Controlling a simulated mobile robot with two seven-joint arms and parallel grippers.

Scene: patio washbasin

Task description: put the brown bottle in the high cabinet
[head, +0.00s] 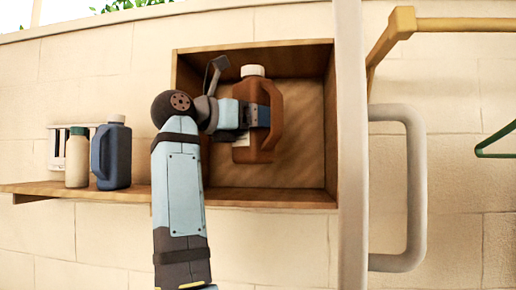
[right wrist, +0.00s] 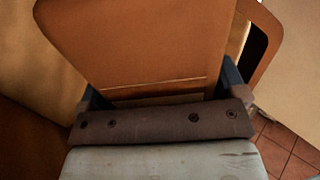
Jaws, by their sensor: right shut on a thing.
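The brown bottle (head: 262,153) has a white cap and a side handle. It is upright in front of, or inside, the open wooden cabinet (head: 270,198); I cannot tell how deep it is or whether its base touches the cabinet floor. My right gripper (head: 259,117) is shut on the bottle's body, with the arm reaching up from below. In the right wrist view, the bottle's brown side (right wrist: 145,45) fills the space between the fingers. My left gripper is not in view.
The cabinet's open door (head: 350,150) stands edge-on at right, with a grey handle (head: 398,190). A wooden shelf (head: 35,188) at left holds a blue jug (head: 115,158) and a cream bottle (head: 77,162). A yellow rail (head: 455,24) and green hanger (head: 490,150) are at far right.

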